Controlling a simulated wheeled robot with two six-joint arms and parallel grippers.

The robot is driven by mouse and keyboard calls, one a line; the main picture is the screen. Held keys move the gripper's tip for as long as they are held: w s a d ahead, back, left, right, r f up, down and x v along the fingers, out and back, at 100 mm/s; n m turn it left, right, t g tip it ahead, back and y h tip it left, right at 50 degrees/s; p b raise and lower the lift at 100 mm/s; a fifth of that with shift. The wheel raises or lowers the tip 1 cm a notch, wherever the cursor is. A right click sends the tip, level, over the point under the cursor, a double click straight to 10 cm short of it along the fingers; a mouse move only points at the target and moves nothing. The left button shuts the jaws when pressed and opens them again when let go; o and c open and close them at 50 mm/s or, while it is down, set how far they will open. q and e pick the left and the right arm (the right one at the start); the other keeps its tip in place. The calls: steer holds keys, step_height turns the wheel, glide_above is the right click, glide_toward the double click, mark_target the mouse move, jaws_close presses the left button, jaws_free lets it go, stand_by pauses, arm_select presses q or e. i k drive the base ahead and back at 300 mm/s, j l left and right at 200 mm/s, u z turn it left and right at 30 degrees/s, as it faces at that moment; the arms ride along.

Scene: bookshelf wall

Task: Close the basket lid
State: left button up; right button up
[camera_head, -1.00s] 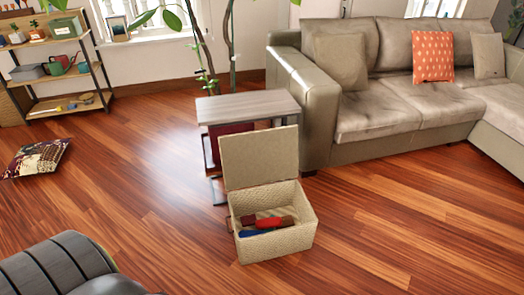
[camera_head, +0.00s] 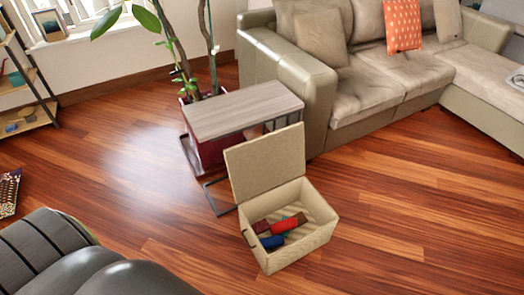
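A beige woven basket (camera_head: 296,252) stands on the wood floor in the lower middle of the head view. Its lid (camera_head: 265,162) is hinged at the back and stands open, tilted up and leaning back towards the side table. Inside lie a red item (camera_head: 284,226), a blue item (camera_head: 272,242) and darker brownish-red items, with a bit of green. Neither of my grippers shows in the head view.
A small side table (camera_head: 243,109) with a grey wood top stands right behind the basket, with a potted plant (camera_head: 207,148) beyond it. A grey sofa (camera_head: 372,98) is behind right. A black padded chair (camera_head: 90,262) is at lower left. Floor right of the basket is clear.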

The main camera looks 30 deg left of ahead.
mark_target(255, 166)
steer(key=j+z, duration=0.2)
steer(key=j, duration=0.35)
steer(key=j+z, duration=0.15)
steer(key=j, duration=0.4)
steer(key=j+z, duration=0.2)
steer(key=j, duration=0.35)
steer(key=k+j+z, duration=0.15)
steer(key=j, duration=0.4)
steer(key=k+j+z, duration=0.2)
steer(key=j, duration=0.35)
steer(key=i, duration=0.1)
